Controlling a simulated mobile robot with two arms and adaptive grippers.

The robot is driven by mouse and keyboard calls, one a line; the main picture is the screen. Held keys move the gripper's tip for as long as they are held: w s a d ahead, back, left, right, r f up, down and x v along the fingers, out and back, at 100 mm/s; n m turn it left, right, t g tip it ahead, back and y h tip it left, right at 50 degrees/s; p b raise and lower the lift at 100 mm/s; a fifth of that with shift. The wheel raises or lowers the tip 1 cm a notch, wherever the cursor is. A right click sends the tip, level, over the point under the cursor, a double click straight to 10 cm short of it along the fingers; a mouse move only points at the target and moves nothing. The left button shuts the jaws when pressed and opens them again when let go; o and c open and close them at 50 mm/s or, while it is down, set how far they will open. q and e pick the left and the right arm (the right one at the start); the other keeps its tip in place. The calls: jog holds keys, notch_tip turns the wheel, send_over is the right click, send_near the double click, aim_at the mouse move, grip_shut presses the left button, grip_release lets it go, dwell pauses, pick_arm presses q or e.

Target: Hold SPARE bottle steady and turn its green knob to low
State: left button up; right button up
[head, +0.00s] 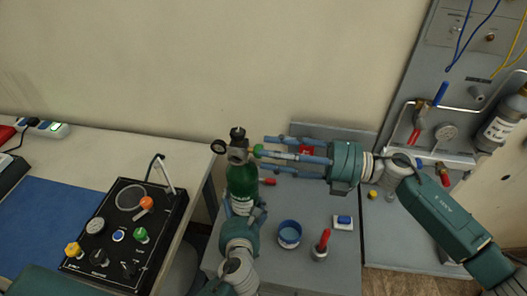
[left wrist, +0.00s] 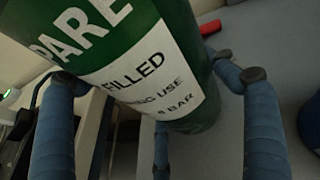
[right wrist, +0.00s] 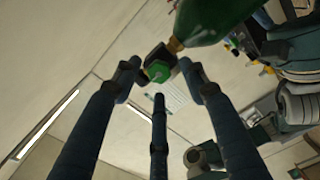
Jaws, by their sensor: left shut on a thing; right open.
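The SPARE bottle (head: 241,183) is a green cylinder standing upright on the grey bench. Its metal valve head (head: 237,155) has a gauge on the left and a black top. My left gripper (head: 244,209) is shut around the lower body, and in the left wrist view the white label (left wrist: 150,70) shows between the fingers. The green knob (head: 257,151) sticks out to the right of the valve. My right gripper (head: 264,150) comes from the right, open, with its fingertips around the knob. In the right wrist view the green knob (right wrist: 158,71) lies between the fingers; contact is unclear.
A blue-rimmed cup (head: 289,234), a red-handled tool (head: 322,245) and a small white-and-blue block (head: 343,222) stand on the bench front. A black control panel (head: 122,235) is on the left table. A grey wall panel with a cylinder (head: 501,122) is at right.

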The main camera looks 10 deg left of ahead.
jog(key=d, duration=0.9)
jog(key=shift+w+d, duration=0.15)
jog(key=shift+d, duration=0.15)
pick_arm(q)
jog(key=o, duration=1.9)
jog(key=shift+c, duration=0.2)
